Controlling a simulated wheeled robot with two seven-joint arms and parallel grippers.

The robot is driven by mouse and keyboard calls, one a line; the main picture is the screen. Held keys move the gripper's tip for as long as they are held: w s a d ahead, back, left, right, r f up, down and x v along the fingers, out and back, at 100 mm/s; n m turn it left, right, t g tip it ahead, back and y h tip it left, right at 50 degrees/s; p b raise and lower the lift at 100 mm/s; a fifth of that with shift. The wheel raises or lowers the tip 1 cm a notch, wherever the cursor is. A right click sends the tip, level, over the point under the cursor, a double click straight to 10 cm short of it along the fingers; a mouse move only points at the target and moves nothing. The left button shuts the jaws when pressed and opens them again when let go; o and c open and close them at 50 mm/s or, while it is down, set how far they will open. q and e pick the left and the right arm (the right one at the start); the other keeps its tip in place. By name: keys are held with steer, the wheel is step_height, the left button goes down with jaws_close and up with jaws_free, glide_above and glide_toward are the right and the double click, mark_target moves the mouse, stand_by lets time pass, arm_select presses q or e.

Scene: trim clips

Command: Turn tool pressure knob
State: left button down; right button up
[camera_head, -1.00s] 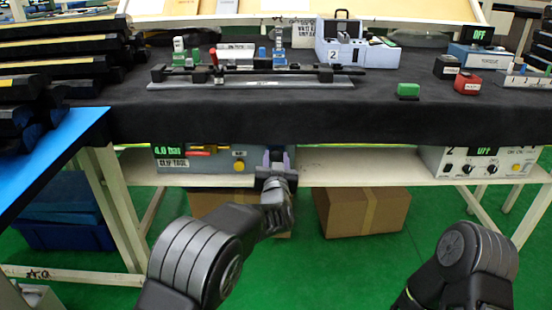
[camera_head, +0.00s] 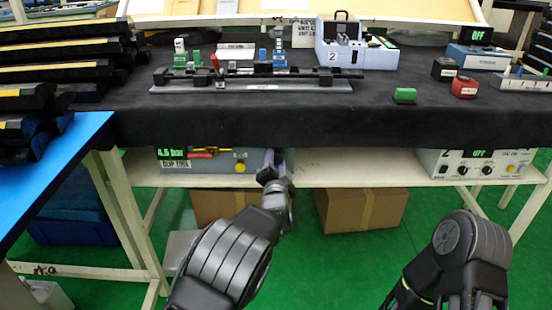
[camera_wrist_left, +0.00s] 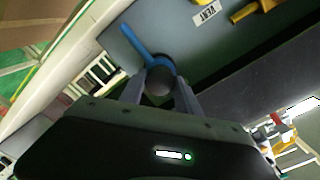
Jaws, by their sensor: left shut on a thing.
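The clip tool unit (camera_head: 205,170) stands on the shelf under the bench. Its green display (camera_head: 172,154) reads 4.5 bar. Its front carries a yellow button (camera_head: 239,168) and red and yellow fittings. My left gripper (camera_head: 271,163) is at the unit's right end and hides the knob in the head view. In the left wrist view, my left gripper's fingers (camera_wrist_left: 158,92) are closed on the sides of the round dark pressure knob (camera_wrist_left: 158,79). A blue ring with a long blue bar (camera_wrist_left: 138,45) shows at the knob. My right gripper is out of view.
A white control unit (camera_head: 475,165) stands at the right of the shelf. A cardboard box (camera_head: 360,210) sits under the shelf. The black-covered bench (camera_head: 330,120) with fixtures overhangs the shelf. A blue table (camera_head: 60,170) is at the left. My right arm is at the lower right.

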arm_select(q)
steer(key=shift+m, duration=0.6)
steer(key=c, duration=0.9)
jaws_free()
steer(key=s+p, duration=0.1)
steer(key=s, duration=0.7)
steer(key=shift+f, duration=0.1)
